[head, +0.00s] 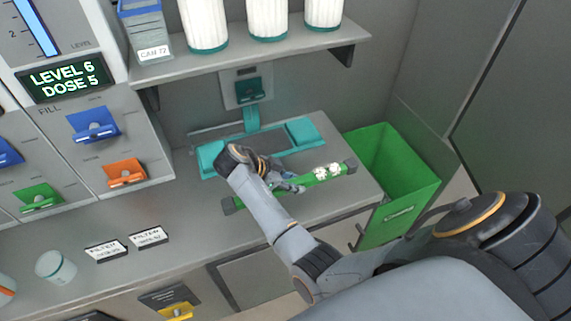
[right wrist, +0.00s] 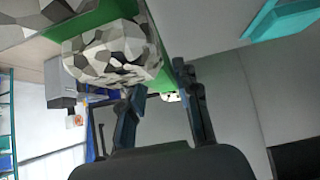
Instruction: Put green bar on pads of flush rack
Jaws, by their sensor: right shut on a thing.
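The green bar (head: 312,178) has dark end caps and lies slantwise in the head view, in front of the flush rack. Black-and-white speckled lumps (head: 327,171) sit on its right part. My right gripper (head: 288,186) is shut on the bar near its middle; my arm hides part of it. In the right wrist view a speckled lump (right wrist: 112,54) and the green bar (right wrist: 166,35) show beyond the fingers (right wrist: 158,85). The rack has two teal pads, a left one (head: 209,160) and a right one (head: 302,131). The bar is apart from both. My left gripper is out of view.
A green bin (head: 402,170) stands right of the counter. A shelf (head: 250,50) with white canisters (head: 267,18) overhangs the back. Dispensers with a blue tray (head: 93,126) and an orange tray (head: 126,173) stand left. Two label signs (head: 106,249) lie on the counter, front left.

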